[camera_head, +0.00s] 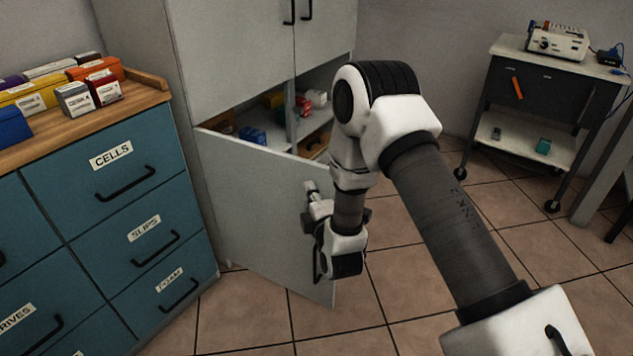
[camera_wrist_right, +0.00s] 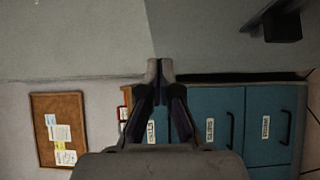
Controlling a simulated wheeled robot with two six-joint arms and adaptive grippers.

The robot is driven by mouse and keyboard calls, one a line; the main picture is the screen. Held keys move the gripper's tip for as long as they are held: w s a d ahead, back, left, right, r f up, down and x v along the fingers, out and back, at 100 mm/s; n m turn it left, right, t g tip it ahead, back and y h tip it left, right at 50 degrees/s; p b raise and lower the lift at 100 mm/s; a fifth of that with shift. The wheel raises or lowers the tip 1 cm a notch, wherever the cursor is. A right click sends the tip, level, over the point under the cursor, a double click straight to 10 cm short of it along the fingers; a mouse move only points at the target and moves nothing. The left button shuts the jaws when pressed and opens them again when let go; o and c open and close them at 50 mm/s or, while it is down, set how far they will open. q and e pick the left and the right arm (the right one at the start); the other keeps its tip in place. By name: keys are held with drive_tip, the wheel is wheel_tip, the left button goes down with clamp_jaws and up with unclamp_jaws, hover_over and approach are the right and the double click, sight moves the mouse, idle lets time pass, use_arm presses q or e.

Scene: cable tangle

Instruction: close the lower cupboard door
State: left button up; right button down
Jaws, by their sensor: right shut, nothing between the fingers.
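The lower cupboard door (camera_head: 255,215) is pale grey and stands ajar, hinged at the left, swung out over the floor with its outer face toward me. Its dark handle (camera_head: 316,266) is near the free edge, partly behind my right wrist; it also shows in the right wrist view (camera_wrist_right: 283,25). My right gripper (camera_head: 311,190) is in front of the outer face, towards the free edge. In the right wrist view its fingertips (camera_wrist_right: 160,68) are together and empty, close to the grey door surface; I cannot tell whether they touch it. My left gripper is not in view.
The open cupboard holds small coloured items on shelves (camera_head: 316,122). A teal drawer unit (camera_head: 120,215) with boxes on top stands left of the door. A dark trolley (camera_head: 545,90) stands at the back right. Tiled floor (camera_head: 400,265) is clear right of the door.

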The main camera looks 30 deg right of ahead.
sight(313, 170)
drive_tip(key=w+d, duration=0.3)
drive_tip(key=shift+w+d, duration=0.1)
drive_tip(key=shift+d, duration=0.3)
drive_tip(key=shift+d, duration=0.1)
